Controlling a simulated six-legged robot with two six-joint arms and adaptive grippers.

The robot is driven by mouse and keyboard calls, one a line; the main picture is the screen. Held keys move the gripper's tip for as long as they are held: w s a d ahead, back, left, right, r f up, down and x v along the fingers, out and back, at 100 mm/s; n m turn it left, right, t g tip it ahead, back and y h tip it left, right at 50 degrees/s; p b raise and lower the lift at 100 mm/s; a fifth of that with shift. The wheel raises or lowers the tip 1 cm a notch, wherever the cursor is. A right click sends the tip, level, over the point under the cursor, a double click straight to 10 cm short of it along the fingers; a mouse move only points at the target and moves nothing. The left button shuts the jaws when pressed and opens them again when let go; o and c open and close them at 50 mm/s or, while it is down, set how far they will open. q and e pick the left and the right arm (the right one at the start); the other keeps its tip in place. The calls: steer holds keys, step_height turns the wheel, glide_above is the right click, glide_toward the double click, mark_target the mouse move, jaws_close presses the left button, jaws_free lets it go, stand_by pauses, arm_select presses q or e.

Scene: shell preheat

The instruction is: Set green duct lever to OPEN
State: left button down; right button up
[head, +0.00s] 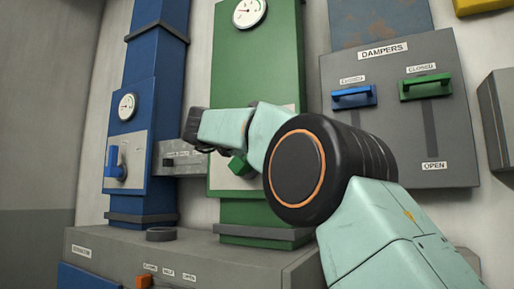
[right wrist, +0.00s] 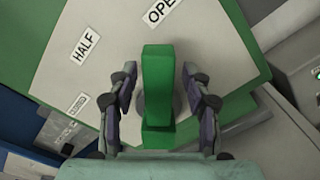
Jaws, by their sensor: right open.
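The green duct lever (right wrist: 158,75) is a green bar on a pale plate (right wrist: 215,50) in the right wrist view. A dark round hub shows behind it. My right gripper (right wrist: 160,92) is open, with one finger on each side of the lever and small gaps to both. The OPEN label (right wrist: 164,11) is at the top, partly cut off, and the HALF label (right wrist: 86,44) is at upper left. In the head view, the lever (head: 239,165) shows low on the green duct (head: 257,60), partly hidden by my right arm. My left gripper is out of view.
A blue duct (head: 155,70) with a blue lever (head: 113,163) stands to the left. The dampers panel (head: 455,100) on the right has a blue handle (head: 354,97) and a green handle (head: 425,86). A grey console (head: 220,262) lies below the ducts.

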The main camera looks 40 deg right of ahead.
steer(key=v, duration=1.1)
steer(key=shift+a, duration=0.35)
steer(key=shift+f, duration=0.1)
steer(key=shift+s+a, duration=0.1)
steer(key=shift+s+a, duration=0.1)
steer(key=shift+s, duration=0.1)
steer(key=shift+w, duration=0.1)
